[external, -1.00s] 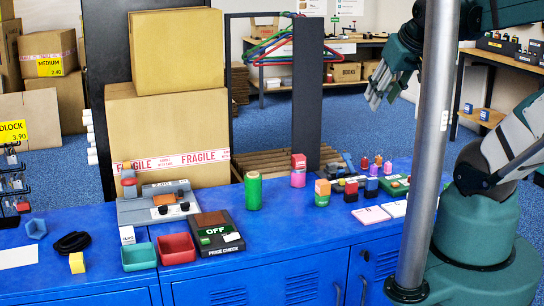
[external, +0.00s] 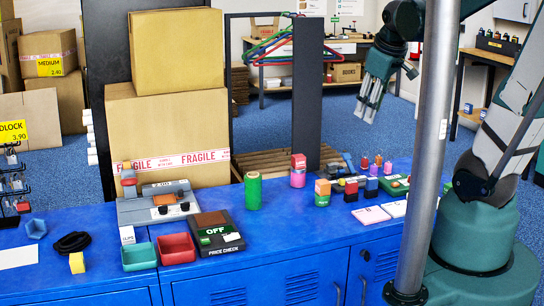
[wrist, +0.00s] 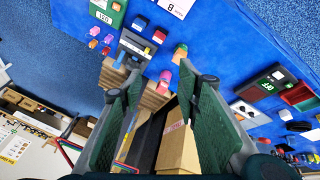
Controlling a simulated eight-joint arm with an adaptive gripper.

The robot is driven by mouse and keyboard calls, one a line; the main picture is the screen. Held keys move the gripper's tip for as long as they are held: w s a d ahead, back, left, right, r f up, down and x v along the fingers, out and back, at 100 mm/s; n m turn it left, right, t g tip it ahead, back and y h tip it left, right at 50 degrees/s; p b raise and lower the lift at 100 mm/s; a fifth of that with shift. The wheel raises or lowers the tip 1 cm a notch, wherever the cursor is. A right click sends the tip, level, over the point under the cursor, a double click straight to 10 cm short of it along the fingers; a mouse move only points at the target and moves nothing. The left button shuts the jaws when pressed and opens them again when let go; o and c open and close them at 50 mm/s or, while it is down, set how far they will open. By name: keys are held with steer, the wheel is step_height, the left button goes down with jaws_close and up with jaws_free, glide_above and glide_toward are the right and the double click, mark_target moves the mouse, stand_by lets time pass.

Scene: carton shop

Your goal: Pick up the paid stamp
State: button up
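Several small stamp-like blocks stand at the right part of the blue counter in the external view, among them a red and black one (external: 351,190) and a blue one (external: 371,187). My gripper (external: 370,112) hangs above and behind that end of the counter, fingers pointing down. In the wrist view its fingers (wrist: 160,95) are wide apart with nothing between them.
An orange and green block (external: 322,193), a pink and red stack (external: 298,171) and a green cylinder (external: 253,191) stand left of the small blocks. Pale cards (external: 371,215) lie in front. A grey post (external: 428,150) rises at the right. Tall cartons (external: 168,130) stand at the left.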

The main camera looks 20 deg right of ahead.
steer(key=w+f+n+g+b, duration=0.1)
steer(key=w+f+n+g, duration=0.1)
steer(key=w+f+n, duration=0.6)
steer(key=n+g+h+b, duration=0.1)
steer(key=n+g+b, duration=0.1)
steer(key=n+g, duration=0.15)
glide_above(352, 182)
steer(key=shift+t, duration=0.45)
steer(key=f, duration=1.4)
steer(key=shift+s+a+f, duration=0.15)
steer(key=shift+a+f, duration=0.05)
steer(key=shift+a, duration=0.1)
steer(key=shift+f+n, duration=0.35)
steer(key=shift+f, duration=0.3)
steer(key=shift+d+f, duration=0.1)
steer(key=shift+d+f, duration=0.1)
steer(key=shift+f, duration=1.1)
steer(key=shift+d+f+b, duration=0.15)
steer(key=shift+f+b, duration=0.9)
steer(key=shift+f, duration=1.55)
